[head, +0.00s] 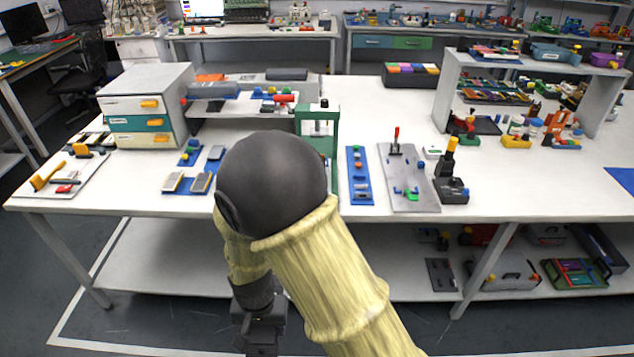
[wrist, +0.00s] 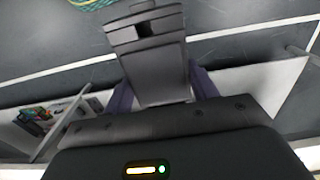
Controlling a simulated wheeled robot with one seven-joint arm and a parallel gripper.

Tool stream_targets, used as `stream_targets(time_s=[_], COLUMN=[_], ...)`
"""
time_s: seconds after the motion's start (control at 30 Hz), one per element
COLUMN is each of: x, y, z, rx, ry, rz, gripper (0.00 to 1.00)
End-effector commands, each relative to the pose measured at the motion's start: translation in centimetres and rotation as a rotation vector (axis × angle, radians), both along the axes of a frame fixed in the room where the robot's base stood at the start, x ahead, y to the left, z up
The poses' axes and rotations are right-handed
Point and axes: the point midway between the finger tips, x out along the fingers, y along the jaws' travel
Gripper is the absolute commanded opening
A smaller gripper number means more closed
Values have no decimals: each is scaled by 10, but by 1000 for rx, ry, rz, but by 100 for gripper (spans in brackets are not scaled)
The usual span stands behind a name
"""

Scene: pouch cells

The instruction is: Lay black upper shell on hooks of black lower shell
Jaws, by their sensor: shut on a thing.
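My gripper (wrist: 162,84) is shut on a dark grey to black piece (wrist: 150,45) that fits the black upper shell. The piece sticks out beyond the fingers in the wrist view and has a small slot near its far end. In the head view my gripper (head: 260,325) hangs low in front of the table's front edge, partly behind my arm. A black block (head: 452,192) with a dark yellow-topped upright lies on the table right of centre. I cannot tell whether it is the black lower shell, and I make out no hooks.
The white table (head: 520,190) holds a grey drawer box (head: 148,104), a green press frame (head: 318,122), a blue strip (head: 360,176) and a grey plate with a red-handled clamp (head: 408,178). A lower shelf (head: 170,262) runs beneath. The table's right front is clear.

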Motion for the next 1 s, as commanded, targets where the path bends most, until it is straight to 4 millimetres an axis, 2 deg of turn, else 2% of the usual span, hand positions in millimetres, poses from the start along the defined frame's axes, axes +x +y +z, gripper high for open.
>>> stream_targets(time_s=[0.27, 0.47, 0.6, 0.8, 0.9, 1.0], x=[44, 88, 125, 168, 182, 190], y=[-26, -63, -104, -174, -208, -232], z=[-9, -20, -31, -46, -53, -58], rx=[0, -1, 0, 0, 0, 0], ry=[0, 1, 0, 1, 1, 2], rz=[7, 13, 22, 37, 46, 55], gripper=[35, 35, 35, 35, 35, 35])
